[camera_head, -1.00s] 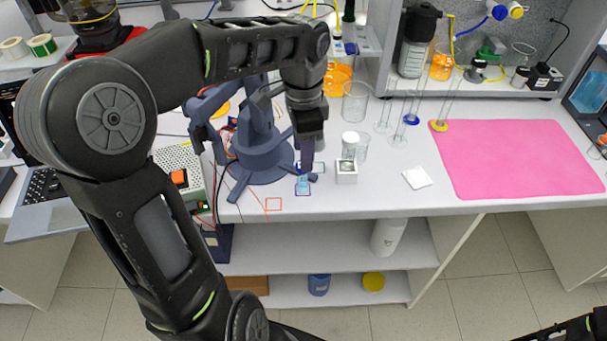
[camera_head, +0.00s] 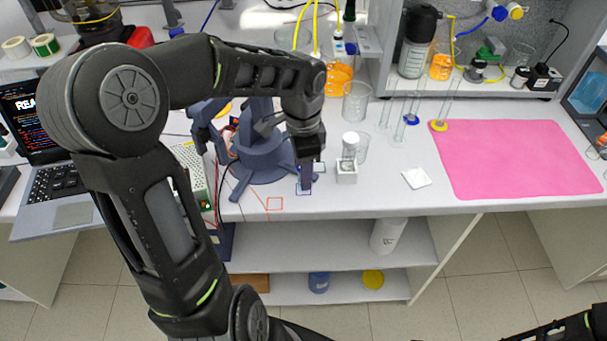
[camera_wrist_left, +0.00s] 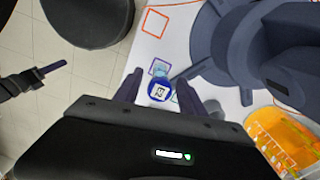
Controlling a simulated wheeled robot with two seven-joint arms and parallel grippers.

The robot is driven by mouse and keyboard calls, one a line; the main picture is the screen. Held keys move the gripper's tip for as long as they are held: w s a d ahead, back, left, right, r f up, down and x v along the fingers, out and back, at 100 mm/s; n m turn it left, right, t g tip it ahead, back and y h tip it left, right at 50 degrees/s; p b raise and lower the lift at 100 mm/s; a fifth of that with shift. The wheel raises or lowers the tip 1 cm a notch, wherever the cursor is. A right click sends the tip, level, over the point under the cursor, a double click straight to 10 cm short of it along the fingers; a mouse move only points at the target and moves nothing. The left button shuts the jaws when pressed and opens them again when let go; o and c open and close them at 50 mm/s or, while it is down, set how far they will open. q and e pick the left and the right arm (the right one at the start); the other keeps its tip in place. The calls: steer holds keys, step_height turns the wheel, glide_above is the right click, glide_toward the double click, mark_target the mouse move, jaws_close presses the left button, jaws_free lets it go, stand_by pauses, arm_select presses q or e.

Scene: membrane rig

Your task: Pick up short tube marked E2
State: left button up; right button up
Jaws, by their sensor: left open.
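The short tube marked E2 (camera_wrist_left: 158,88) shows in the left wrist view as a blue-rimmed white cap with "E2" on it, seen from above, with a pale blue body below. My left gripper (camera_wrist_left: 158,81) is open, with one finger on each side of the tube. I cannot tell whether the fingers touch it. In the head view my left gripper (camera_head: 305,184) points down at the bench beside the dark blue stand, and it hides the tube. What seems to be my right gripper (camera_wrist_left: 54,68) shows at the left of the left wrist view, away from the tube; its jaw gap is not visible.
The dark blue stand (camera_head: 262,158) is close behind and left of the left gripper. A small white holder (camera_head: 346,172) with a white-capped vial stands to its right, near glass beakers. An orange outlined square (camera_head: 274,203) marks the bench at front left. A pink mat (camera_head: 515,158) lies right.

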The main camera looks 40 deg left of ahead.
arm_select(q)
steer(key=shift+c, duration=0.6)
jaws_close()
